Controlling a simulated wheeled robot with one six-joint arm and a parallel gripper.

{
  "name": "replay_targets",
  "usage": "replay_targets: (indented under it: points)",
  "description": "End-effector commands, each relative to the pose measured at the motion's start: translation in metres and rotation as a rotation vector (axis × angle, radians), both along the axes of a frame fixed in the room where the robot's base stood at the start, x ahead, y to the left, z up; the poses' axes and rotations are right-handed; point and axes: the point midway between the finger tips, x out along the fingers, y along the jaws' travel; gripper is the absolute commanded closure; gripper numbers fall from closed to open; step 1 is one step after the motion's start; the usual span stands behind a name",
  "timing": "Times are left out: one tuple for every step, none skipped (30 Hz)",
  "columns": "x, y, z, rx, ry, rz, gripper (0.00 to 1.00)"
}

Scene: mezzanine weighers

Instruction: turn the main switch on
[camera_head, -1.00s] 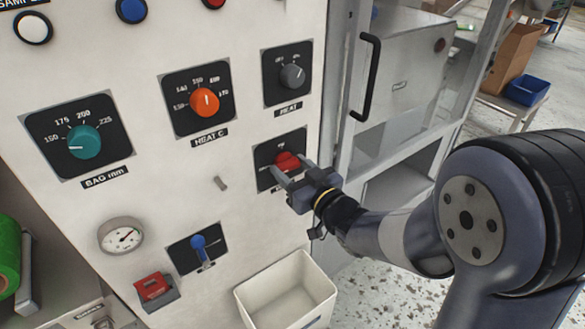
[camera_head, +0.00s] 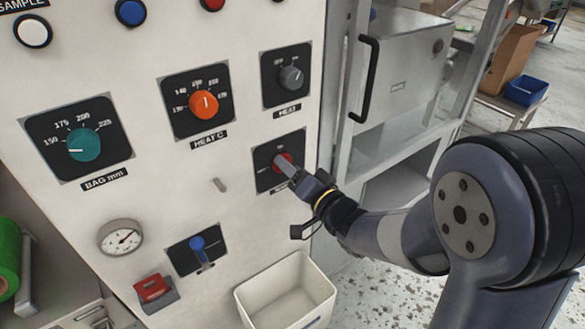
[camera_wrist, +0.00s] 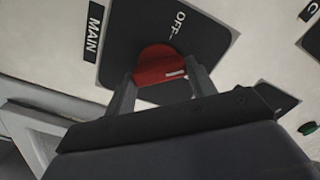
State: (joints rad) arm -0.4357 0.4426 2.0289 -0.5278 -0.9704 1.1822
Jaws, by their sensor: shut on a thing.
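The main switch is a red knob (camera_head: 279,161) on a black square plate (camera_head: 263,180) at the lower right of the panel. My gripper (camera_head: 288,170) is shut on the knob, and in the wrist view its fingers (camera_wrist: 160,80) sit on either side of the red knob (camera_wrist: 153,63). The wrist view shows the OFF label (camera_wrist: 180,24) and the MAIN label (camera_wrist: 93,32). The knob's white mark points away from MAIN, towards the panel's top, and not at OFF. The small label above the knob in the head view is too small to read. The fingers partly hide the knob.
Above are the HEAT knob (camera_head: 291,77) and orange HEAT C knob (camera_head: 204,103). A blue lever (camera_head: 198,244) and a white bin (camera_head: 262,309) are lower left. A cabinet with a black handle (camera_head: 368,80) stands right of the panel.

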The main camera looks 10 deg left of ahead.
Motion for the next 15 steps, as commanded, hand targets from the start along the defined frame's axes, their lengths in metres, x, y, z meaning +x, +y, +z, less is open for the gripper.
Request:
replay_targets:
  points:
    - [0.0002,-0.0002,0.0006,0.028,0.033,0.0,0.7]
    - [0.0002,-0.0002,0.0005,0.047,0.055,0.0,0.7]
    - [0.0003,-0.0003,0.0006,0.071,0.083,0.0,0.7]
    - [0.0004,-0.0004,0.0006,0.09,0.105,0.0,0.7]
    - [0.0005,-0.0004,0.0005,0.108,0.127,0.0,0.7]
    - [0.0005,-0.0004,0.0003,0.133,0.156,0.0,0.7]
    - [0.0006,-0.0005,0.0002,0.151,0.178,-0.001,0.7]
    - [0.0006,-0.0005,-0.0001,0.169,0.199,-0.001,0.7]
    - [0.0007,-0.0005,-0.0003,0.193,0.227,-0.001,0.7]
    - [0.0008,-0.0006,-0.0004,0.21,0.248,-0.001,0.7]
    - [0.0009,-0.0006,-0.0007,0.227,0.267,-0.001,0.7]
    - [0.0009,-0.0006,-0.0007,0.25,0.294,-0.001,0.7]
    - [0.0009,-0.0006,-0.0008,0.266,0.313,-0.001,0.7]
    - [0.0008,-0.0007,-0.0008,0.283,0.332,0.0,0.7]
    - [0.0009,-0.0007,-0.0009,0.304,0.355,-0.001,0.7]
